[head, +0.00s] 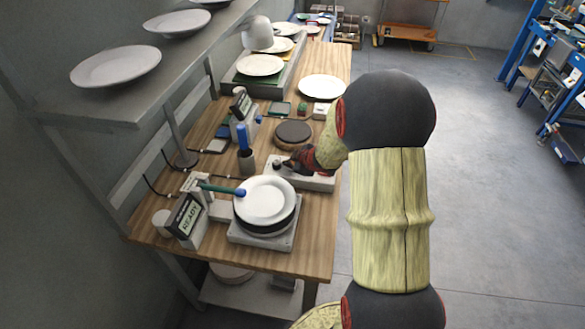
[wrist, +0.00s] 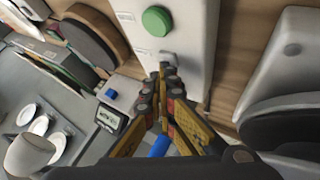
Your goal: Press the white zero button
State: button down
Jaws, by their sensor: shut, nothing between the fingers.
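The pale control box (head: 310,179) lies on the wooden bench, and my gripper (head: 288,163) is over its left part. In the wrist view this box (wrist: 185,30) carries a large round green button (wrist: 157,20). A small light-grey button (wrist: 167,57) sits on the same box right by my fingertips; it may be the white zero button. My gripper (wrist: 166,72) is shut and empty, with its tips close to that small button. I cannot tell whether they touch it. The labels on the box are too small to read.
A scale with stacked plates (head: 264,202) and a READY display (head: 187,216) stand in front. A blue-handled tool (head: 243,138) stands in a cup left of my gripper. A dark round disc (head: 294,133) lies behind. A shelf with plates (head: 116,66) hangs at upper left.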

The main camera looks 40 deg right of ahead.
dwell(0.4)
jog(key=shift+r+p, duration=0.85)
jog(key=shift+p, duration=0.25)
notch_tip(320, 180, up, 5)
jog(key=p, duration=0.5)
dwell(0.4)
